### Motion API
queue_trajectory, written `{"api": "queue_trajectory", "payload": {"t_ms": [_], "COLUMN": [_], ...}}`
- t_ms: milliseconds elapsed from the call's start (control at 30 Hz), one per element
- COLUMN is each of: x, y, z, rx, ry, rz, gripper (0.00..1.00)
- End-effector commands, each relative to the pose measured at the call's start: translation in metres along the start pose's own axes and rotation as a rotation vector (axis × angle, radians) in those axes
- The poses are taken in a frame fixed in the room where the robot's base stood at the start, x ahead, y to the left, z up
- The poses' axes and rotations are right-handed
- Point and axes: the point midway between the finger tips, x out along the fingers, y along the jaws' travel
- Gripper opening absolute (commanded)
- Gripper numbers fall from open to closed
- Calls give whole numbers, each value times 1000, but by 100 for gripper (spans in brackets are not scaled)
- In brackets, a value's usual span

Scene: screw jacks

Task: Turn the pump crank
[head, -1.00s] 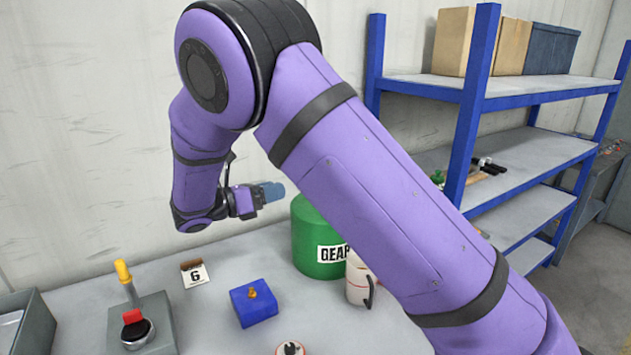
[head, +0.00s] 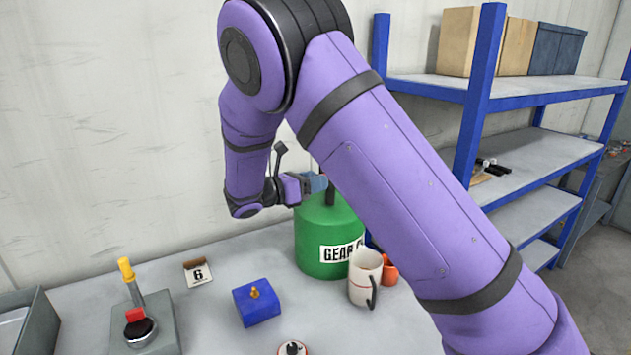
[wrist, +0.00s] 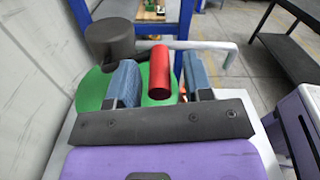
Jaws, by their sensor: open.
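The green drum (head: 312,250) with a "GEAR" label stands on the bench, partly behind my arm. A dark post (head: 330,193) rises from its top. In the wrist view the drum's green top (wrist: 92,93) carries a dark round pump head (wrist: 110,38) and a grey pipe (wrist: 205,45). The red crank handle (wrist: 159,72) shows in the gap between my two blue fingers, with space on both sides. My gripper (wrist: 160,82) is open and empty; in the head view it (head: 318,183) is beside the post above the drum. The rest of the crank is hidden.
A white mug (head: 364,275) and an orange cup (head: 389,270) stand beside the drum. A blue box (head: 256,305), a lever box (head: 160,320), a "6" card (head: 198,274) and a grey bin (head: 40,330) are left. A blue-framed shelf (head: 480,100) stands right.

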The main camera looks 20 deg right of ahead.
Motion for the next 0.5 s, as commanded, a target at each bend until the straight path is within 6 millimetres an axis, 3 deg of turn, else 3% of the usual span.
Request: {"api": "queue_trajectory", "payload": {"t_ms": [367, 500], "x": [6, 5], "y": [0, 0], "z": [0, 0], "rx": [0, 0], "ry": [0, 0], "rz": [0, 0], "gripper": [46, 14]}}
